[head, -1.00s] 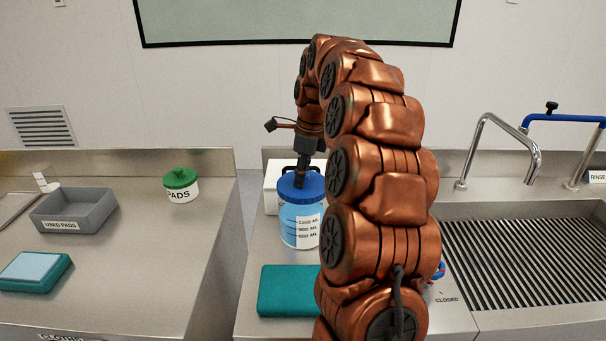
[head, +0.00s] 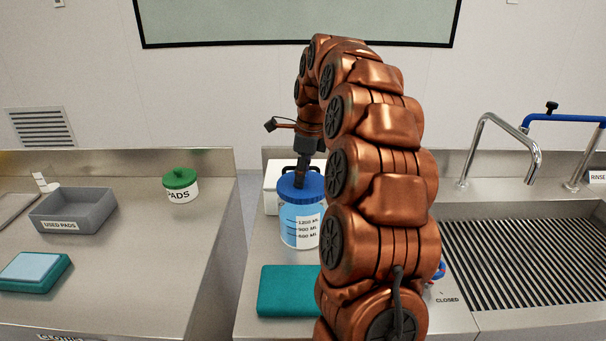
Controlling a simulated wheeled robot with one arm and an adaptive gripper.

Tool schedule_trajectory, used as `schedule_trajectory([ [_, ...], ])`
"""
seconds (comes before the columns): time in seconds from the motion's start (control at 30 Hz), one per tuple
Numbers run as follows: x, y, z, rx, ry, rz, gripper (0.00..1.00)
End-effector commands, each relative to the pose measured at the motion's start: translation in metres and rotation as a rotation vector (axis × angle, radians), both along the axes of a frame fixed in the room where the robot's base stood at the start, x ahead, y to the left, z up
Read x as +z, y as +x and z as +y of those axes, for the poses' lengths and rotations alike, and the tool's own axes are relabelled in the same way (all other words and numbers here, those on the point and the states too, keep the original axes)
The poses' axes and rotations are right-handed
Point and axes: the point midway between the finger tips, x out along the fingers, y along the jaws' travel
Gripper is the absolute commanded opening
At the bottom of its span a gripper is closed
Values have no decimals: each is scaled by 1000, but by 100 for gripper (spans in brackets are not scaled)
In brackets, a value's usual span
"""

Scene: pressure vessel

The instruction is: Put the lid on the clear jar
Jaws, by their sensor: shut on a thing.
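The clear jar (head: 296,228) stands upright on the steel counter left of my arm, with blue liquid inside and a white volume label on its front. The blue lid (head: 291,188) is at the jar's mouth and looks about level. I cannot tell whether it is fully seated. My gripper (head: 301,176) points down over the lid and is shut on it. The fingertips are small here and partly blend with the dark parts. My arm hides the right edge of the jar and lid.
A teal block (head: 287,291) lies in front of the jar, and a white box (head: 271,190) stands behind it. A gap separates the left counter, with the PADS jar (head: 181,187) and grey tray (head: 73,210). A sink (head: 530,255) with a tap (head: 490,135) is at right.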

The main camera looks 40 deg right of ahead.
Motion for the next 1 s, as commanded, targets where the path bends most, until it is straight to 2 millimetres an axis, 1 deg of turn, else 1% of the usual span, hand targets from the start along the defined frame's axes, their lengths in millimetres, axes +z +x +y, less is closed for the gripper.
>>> schedule_trajectory([
  [0.07, 0, 0, 0, 0, 0, 0, 14],
  [0.1, 0, 0, 0, 0, 0, 0, 36],
  [0.33, 0, 0, 0, 0, 0, 0, 60],
  [0.57, 0, 0, 0, 0, 0, 0, 62],
  [0.8, 0, 0, 0, 0, 0, 0, 87],
  [1.0, 0, 0, 0, 0, 0, 0, 87],
])
